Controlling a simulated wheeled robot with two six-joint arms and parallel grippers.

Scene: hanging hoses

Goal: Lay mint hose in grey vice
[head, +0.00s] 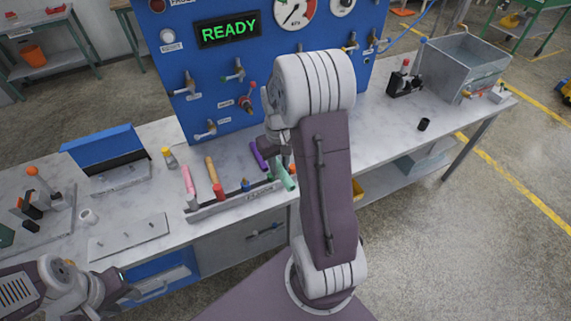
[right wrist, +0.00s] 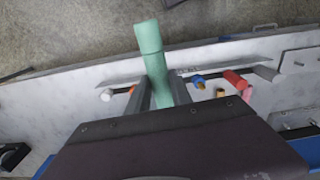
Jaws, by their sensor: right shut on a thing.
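The mint hose (head: 287,180) shows in the head view just left of my right forearm, at the front edge of the workbench. In the right wrist view the mint hose (right wrist: 150,48) runs between the two fingers of my right gripper (right wrist: 158,90), which is shut on it. One end sticks out past the fingertips; the other is hidden by the gripper body. A fixture with an orange-knobbed lever and dark blocks (head: 31,211) stands at the bench's left; I cannot tell if it is the grey vice. My left gripper (head: 118,291) is low at the left, its opening unclear.
A labelled grey rail (head: 232,202) lies along the bench front. Pink (head: 188,180), tan (head: 211,169) and purple (head: 258,157) hoses lie behind it. A blue panel (head: 225,80) with valves stands at the back.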

